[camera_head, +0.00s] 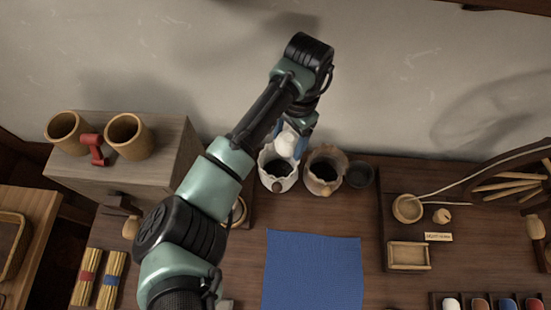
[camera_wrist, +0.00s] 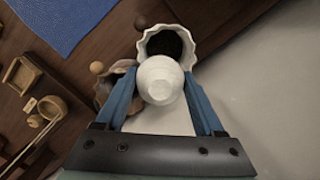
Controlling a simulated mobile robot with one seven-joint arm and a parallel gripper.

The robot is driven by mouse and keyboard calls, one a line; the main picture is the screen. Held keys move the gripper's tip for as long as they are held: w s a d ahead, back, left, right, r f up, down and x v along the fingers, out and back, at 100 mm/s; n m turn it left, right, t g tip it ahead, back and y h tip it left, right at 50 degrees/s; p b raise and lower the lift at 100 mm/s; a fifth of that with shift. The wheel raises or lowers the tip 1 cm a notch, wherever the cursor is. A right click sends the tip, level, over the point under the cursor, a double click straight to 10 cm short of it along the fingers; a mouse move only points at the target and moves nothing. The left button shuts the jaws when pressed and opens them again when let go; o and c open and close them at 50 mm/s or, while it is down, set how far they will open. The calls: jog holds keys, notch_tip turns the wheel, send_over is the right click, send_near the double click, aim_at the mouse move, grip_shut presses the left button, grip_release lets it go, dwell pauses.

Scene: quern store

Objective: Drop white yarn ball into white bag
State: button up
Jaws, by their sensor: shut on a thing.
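My gripper (camera_wrist: 160,98) is shut on the white yarn ball (camera_wrist: 160,80), which sits between its blue fingers in the wrist view. In the head view the white yarn ball (camera_head: 287,142) shows just below the wrist, partly hidden by my gripper (camera_head: 291,140). The white bag (camera_head: 276,176) stands upright on the table with a scalloped rim and a dark open mouth. The ball is above the bag's back part in the head view. In the wrist view the bag's mouth (camera_wrist: 168,42) lies just beyond the ball, which covers part of its rim.
A brown bag (camera_head: 326,172) stands close to the right of the white bag, with a dark bowl (camera_head: 360,175) beside it. A blue cloth (camera_head: 312,270) lies in front. A wooden box (camera_head: 125,160) with two cups stands left. The wall is close behind.

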jog(key=shift+s+f+b, duration=0.1)
jog(key=shift+f+b, duration=0.6)
jog(key=shift+f, duration=0.1)
notch_tip(320, 180, down, 4)
jog(key=b, duration=0.5)
jog(key=shift+f, duration=0.15)
jog(key=o, duration=1.3)
jog(key=shift+o, duration=0.2)
jog(key=r, duration=0.4)
jog(key=r+p, duration=0.1)
jog(key=r, duration=0.3)
jog(key=w+d+r+p, duration=0.1)
jog(key=r, duration=0.2)
jog(key=shift+r, duration=0.4)
jog(key=shift+r+p, duration=0.4)
jog(key=shift+r, duration=0.2)
